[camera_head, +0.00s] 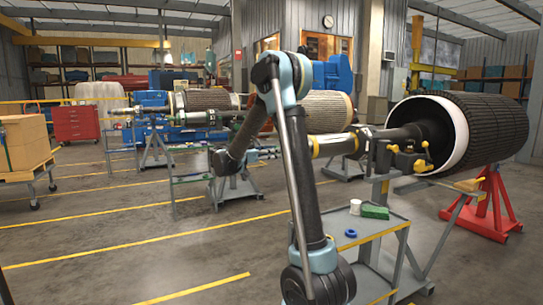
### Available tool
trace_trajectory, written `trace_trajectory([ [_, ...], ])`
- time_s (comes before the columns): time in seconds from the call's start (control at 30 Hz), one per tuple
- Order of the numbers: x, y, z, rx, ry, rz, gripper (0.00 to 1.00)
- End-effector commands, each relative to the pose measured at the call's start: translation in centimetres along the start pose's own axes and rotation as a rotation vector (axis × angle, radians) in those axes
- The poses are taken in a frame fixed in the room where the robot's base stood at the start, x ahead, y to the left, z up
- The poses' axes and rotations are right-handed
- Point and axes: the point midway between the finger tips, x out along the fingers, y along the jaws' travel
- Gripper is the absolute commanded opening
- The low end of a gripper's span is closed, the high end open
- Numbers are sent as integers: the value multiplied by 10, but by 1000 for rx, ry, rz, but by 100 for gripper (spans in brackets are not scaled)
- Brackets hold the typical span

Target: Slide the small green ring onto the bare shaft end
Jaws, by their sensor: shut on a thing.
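My arm bends over at its elbow and its dark forearm runs down to the left. My gripper (262,156) shows small and indistinct to the right of the wrist, left of the big rotor's shaft. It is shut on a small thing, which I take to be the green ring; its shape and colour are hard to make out. The bare shaft end (314,147) points left from the large dark rotor (490,125), with a yellow band near it. A gap shows between gripper and shaft end in this view.
A grey cart (390,226) below the shaft carries a green block (375,212), a white cup (355,206) and a blue ring (350,233). A red stand (487,205) stands under the rotor. Another rotor (205,100) stands behind my arm. Floor at the left front is clear.

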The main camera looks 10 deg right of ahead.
Motion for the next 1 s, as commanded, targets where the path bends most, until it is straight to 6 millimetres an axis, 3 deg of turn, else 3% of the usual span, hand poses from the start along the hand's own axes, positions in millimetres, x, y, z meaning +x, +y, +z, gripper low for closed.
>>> trace_trajectory([
  [1.0,11,0,0,0,0,-2,15],
])
